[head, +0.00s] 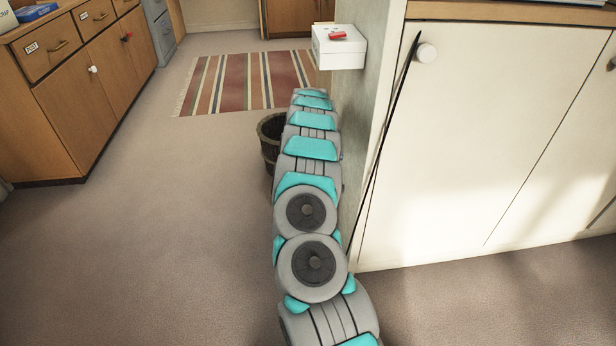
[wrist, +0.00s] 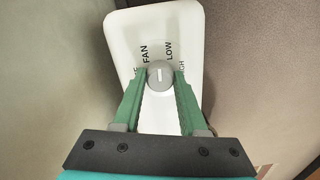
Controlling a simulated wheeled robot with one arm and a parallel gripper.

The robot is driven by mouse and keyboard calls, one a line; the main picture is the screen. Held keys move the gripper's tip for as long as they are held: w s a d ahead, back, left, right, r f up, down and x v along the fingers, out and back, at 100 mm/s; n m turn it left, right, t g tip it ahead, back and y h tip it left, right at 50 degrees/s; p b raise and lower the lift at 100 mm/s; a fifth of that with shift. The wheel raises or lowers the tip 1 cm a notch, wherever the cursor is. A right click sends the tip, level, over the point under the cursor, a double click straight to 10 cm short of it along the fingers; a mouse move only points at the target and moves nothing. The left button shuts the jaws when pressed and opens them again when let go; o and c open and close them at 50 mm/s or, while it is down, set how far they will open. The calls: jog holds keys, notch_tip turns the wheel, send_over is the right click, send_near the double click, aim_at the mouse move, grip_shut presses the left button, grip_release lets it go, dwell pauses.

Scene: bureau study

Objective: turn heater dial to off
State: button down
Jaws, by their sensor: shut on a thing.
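The heater dial (wrist: 160,75) is a small round grey knob on a white panel (wrist: 185,22) in the wrist view. A short white mark on its face runs about upright in the picture, pointing between the printed words FAN and LOW. At the right a label reads "IGH", partly covered by a finger. At the left only a letter or so of another label shows beside the other finger. My gripper (wrist: 160,80) has its green fingers on either side of the dial, shut on it. The head view shows my arm stretched forward, with its end and the dial hidden.
A wall and white cupboard (head: 470,140) stand close on the right of my arm. A white box (head: 340,50) with a red item juts out there. A dark bin (head: 268,135) is beside the arm. Wooden cabinets (head: 85,80) line the left; the floor between is clear, with a striped rug (head: 245,82).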

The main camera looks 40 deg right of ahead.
jog(key=shift+n, duration=0.5)
jog(key=shift+c, duration=2.2)
grip_release()
